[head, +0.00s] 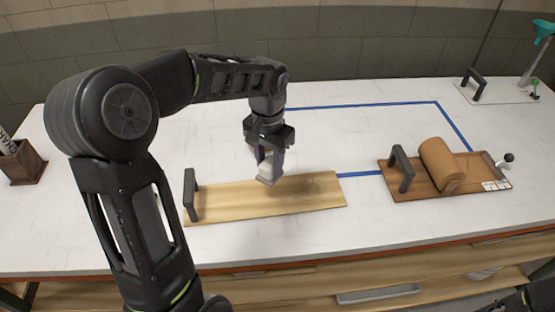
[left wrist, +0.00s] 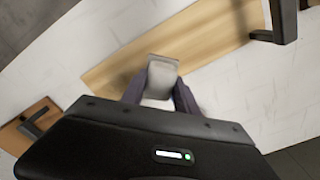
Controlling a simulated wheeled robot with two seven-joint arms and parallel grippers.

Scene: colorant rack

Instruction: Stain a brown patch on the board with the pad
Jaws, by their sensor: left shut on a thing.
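My left gripper (head: 266,165) is shut on a small pale pad (head: 267,174) and points down over the board. The pad also shows between the fingers in the left wrist view (left wrist: 162,75). The light wooden board (head: 300,194) lies flat on the table and has a dark upright handle (head: 190,194) at its left end. The pad is over the far side of the board; I cannot tell whether it touches. The board shows plain wood with faint darker smudges and no clear brown patch. My right gripper does not show; only a bit of dark arm is at the lower right corner.
A brown board (head: 420,191) with a dark handle, a brown roll (head: 441,165) and a black-knobbed lever stands at the right. A dark wooden box (head: 22,163) is at the far left. A teal funnel (head: 543,30) stands back right. Blue tape (head: 360,105) marks clear white table behind.

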